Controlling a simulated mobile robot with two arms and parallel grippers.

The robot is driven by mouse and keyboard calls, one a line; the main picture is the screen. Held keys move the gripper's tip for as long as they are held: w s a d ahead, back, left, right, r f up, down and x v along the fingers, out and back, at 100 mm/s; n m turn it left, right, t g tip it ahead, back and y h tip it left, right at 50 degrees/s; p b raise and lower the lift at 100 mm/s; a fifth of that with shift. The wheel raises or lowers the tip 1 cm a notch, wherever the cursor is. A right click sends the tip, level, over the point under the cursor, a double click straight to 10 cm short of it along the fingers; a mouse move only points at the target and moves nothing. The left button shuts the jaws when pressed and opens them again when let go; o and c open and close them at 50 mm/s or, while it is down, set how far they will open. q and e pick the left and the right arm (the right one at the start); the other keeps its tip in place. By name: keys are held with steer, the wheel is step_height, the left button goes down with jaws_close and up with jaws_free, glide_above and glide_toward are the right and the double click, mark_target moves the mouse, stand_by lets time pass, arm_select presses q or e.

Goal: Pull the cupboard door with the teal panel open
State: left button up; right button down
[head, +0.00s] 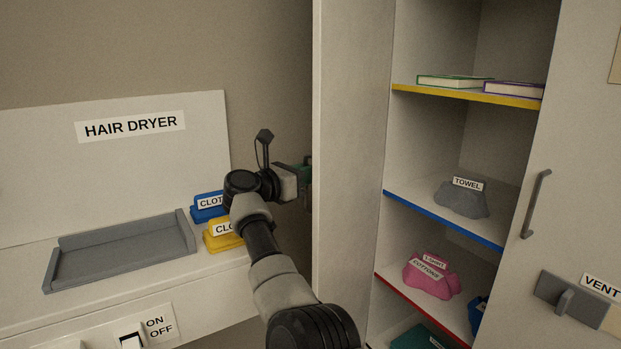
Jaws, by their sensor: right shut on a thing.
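The cupboard door (350,180) stands swung out, its pale inner face towards me, and the shelves to its right are exposed. The fingertips and the handle are mostly hidden by my wrist and the door edge. My left gripper is not in view.
Open shelves hold books (455,81), a grey towel bundle (462,199) and a pink bundle (432,276). A panel with a grey handle (537,203) and a lever marked VENT (572,299) stands right.

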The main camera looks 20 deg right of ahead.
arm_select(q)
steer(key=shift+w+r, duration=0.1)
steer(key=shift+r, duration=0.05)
arm_select(e)
steer(key=shift+w, duration=0.15)
steer(key=c, duration=1.2)
jaws_free()
steer(key=shift+d, duration=0.1)
